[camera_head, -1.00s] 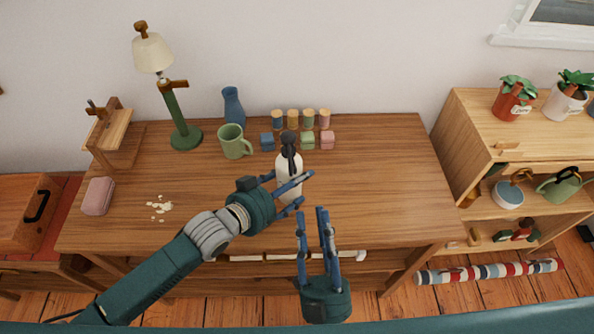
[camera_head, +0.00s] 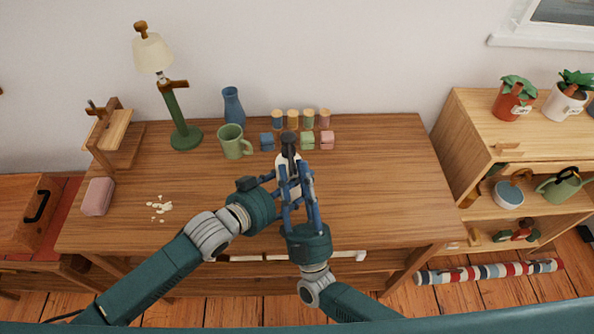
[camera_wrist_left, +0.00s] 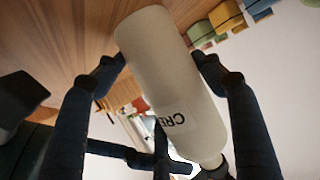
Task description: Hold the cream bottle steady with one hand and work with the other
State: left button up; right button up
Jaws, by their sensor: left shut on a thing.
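The cream bottle (camera_head: 289,159), white with a dark pump top, stands on the wooden table (camera_head: 385,190). In the left wrist view the bottle (camera_wrist_left: 165,80) shows its dark label letters between the fingers. My left gripper (camera_head: 284,187) is shut on the bottle's body, coming from the left. My right gripper (camera_head: 295,172) reaches in from the front. Its fingers are apart, near the upper part of the bottle and below the pump top in the picture. They hide much of the bottle, and I cannot tell whether they touch it.
A green mug (camera_head: 233,142), a blue vase (camera_head: 233,106) and several small jars and blocks (camera_head: 308,140) stand behind the bottle. A lamp (camera_head: 180,130) is at the back left. Pale crumbs (camera_head: 158,207) and a pink block (camera_head: 98,197) lie left. The table's right side is clear.

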jog(key=shift+w+r, duration=0.15)
jog(key=shift+r, duration=0.05)
grip_shut()
jog(key=shift+w+d+n+g+y, duration=0.15)
jog(key=shift+d+n+g+y, duration=0.4)
jog(key=shift+y, duration=1)
jog(key=shift+w+d+n+g+y, duration=0.2)
jog(key=shift+n+g+y, duration=0.7)
jog(key=shift+y, duration=0.7)
jog(key=shift+w+d+n+g+y, duration=0.25)
jog(key=shift+n+g+y, duration=0.45)
jog(key=shift+y, duration=0.85)
jog(key=shift+s, duration=0.1)
grip_release()
